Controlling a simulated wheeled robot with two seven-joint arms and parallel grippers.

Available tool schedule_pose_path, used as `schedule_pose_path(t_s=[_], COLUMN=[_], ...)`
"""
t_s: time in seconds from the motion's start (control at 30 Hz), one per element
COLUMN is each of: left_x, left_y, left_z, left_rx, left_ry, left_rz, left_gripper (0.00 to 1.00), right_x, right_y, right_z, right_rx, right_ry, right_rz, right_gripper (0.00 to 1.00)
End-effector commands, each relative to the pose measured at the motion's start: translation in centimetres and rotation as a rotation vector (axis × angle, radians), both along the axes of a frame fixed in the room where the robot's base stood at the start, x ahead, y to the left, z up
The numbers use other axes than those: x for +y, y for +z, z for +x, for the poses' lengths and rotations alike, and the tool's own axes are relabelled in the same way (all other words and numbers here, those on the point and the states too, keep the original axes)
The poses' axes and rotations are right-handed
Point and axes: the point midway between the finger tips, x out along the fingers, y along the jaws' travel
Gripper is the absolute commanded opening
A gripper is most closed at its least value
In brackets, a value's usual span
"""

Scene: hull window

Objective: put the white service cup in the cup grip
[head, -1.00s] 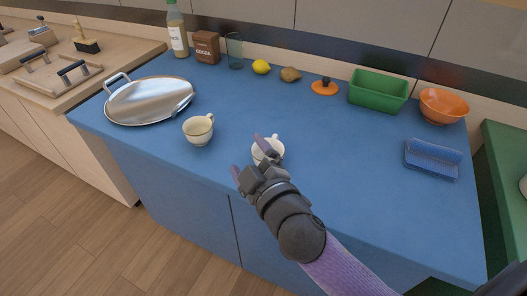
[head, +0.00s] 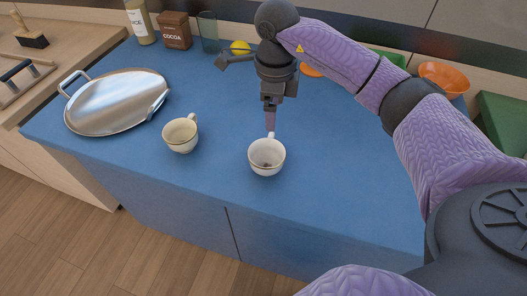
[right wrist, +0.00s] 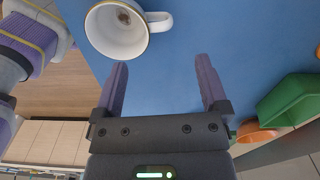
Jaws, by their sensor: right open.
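The white service cup (head: 266,158) stands upright on the blue counter, its handle pointing to the back and some dark residue inside. It also shows in the right wrist view (right wrist: 116,35), its handle just beyond the fingertips and roughly between their lines. My right gripper (head: 271,126) points down behind the cup, close to the handle. In the right wrist view its two fingers (right wrist: 162,75) are wide apart with nothing between them. A cream cup (head: 181,136) stands to the left. I cannot make out a cup grip. My left gripper is not in view.
A round metal tray (head: 118,101) lies at the left. A bottle (head: 141,22), a cocoa box (head: 175,30), a glass (head: 208,32) and a lemon (head: 240,47) line the back. The counter before the cups is clear.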

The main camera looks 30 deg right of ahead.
Motion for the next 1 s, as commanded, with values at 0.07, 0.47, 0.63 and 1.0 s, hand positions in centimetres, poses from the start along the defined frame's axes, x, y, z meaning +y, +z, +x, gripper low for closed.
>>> schedule_pose_path(t_s=[0.07,0.47,0.63,1.0], left_x=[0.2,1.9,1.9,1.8], left_y=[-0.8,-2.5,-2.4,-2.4], left_z=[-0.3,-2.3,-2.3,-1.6], left_rx=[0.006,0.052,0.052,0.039], left_ry=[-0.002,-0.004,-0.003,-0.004], left_rz=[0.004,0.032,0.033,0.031], left_gripper=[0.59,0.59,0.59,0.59], right_x=[0.1,0.2,0.2,0.2], right_y=[-2.1,-8.3,-8.1,-8.0], right_z=[0.0,0.3,0.4,0.4], right_rx=[0.004,0.001,-0.002,-0.002], right_ry=[0.001,0.002,0.003,0.003], right_rz=[0.002,0.005,0.005,0.006], right_gripper=[0.94,0.94,0.90,0.11])
